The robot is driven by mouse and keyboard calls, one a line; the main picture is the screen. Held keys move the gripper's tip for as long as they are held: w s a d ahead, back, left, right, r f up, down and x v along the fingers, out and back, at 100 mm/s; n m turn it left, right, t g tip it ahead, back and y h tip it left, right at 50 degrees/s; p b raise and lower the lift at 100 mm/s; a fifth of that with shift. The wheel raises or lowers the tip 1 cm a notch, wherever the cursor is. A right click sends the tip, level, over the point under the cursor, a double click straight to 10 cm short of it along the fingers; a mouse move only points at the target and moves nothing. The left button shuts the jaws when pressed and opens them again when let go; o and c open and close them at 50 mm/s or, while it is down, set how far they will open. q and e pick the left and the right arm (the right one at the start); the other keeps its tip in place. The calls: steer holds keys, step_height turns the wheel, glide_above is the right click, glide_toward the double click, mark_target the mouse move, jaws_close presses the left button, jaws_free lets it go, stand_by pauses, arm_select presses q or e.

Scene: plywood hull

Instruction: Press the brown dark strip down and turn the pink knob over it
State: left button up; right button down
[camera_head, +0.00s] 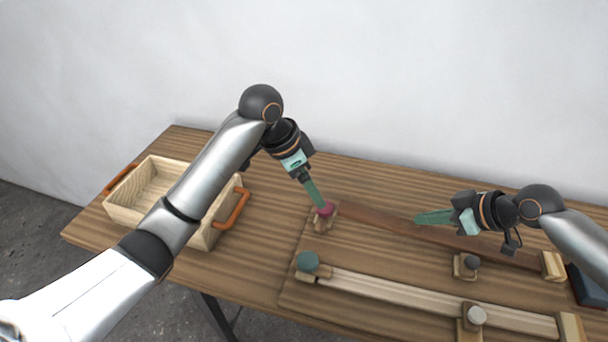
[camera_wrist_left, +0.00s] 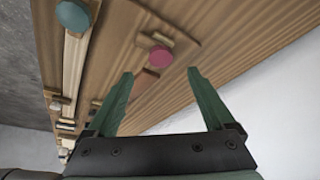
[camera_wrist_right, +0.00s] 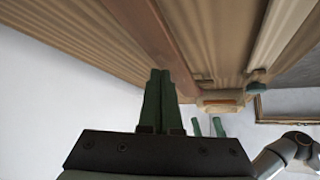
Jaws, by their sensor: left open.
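The brown dark strip (camera_head: 380,219) runs from beside the pink knob toward the right end of the board. The pink knob (camera_head: 325,209) sits on a small wooden block at the strip's left end. My left gripper (camera_head: 320,204) points down at this knob. In the left wrist view, its fingers (camera_wrist_left: 160,71) are open and the pink knob (camera_wrist_left: 161,57) shows between and beyond the tips. My right gripper (camera_head: 416,219) is shut and empty, its tips at the middle of the strip; contact is unclear. In the right wrist view, its closed fingers (camera_wrist_right: 160,72) overlap the strip (camera_wrist_right: 150,35).
A pale strip (camera_head: 400,292) lies in front, with a teal knob (camera_head: 307,262) at its left end and a grey knob (camera_head: 477,315) along it. A dark knob (camera_head: 472,262) stands between the strips. A wooden box (camera_head: 150,180) with orange handles is at left.

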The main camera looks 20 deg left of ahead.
mark_target(323, 216)
arm_select(q)
steer(key=x, duration=0.9)
steer(key=c, duration=1.3)
steer(key=shift+c, duration=0.2)
arm_select(e)
steer(key=shift+f, duration=0.2)
steer(key=shift+f, duration=0.55)
